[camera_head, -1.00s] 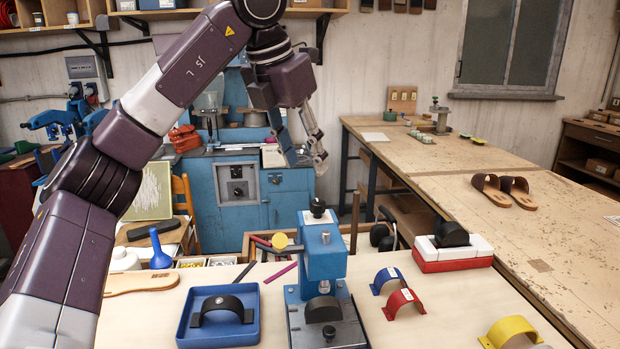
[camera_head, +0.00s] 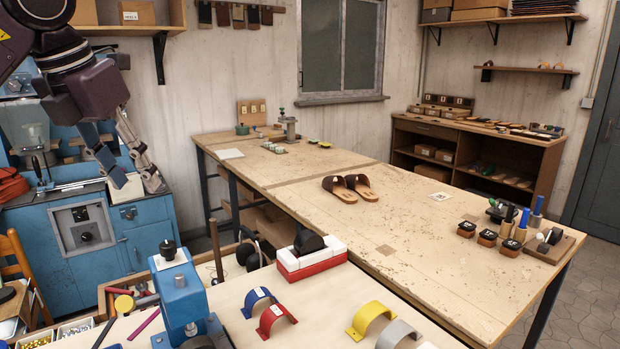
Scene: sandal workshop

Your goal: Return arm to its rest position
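My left arm comes in at the upper left. My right arm and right gripper are not in view.
The near table holds a blue press (camera_head: 183,290), a red and white block with a black strap piece (camera_head: 312,262), and blue (camera_head: 258,300), red (camera_head: 273,320) and yellow (camera_head: 369,318) arches. A pair of sandals (camera_head: 350,188) lies on the long wooden table (camera_head: 450,235), which has free room.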

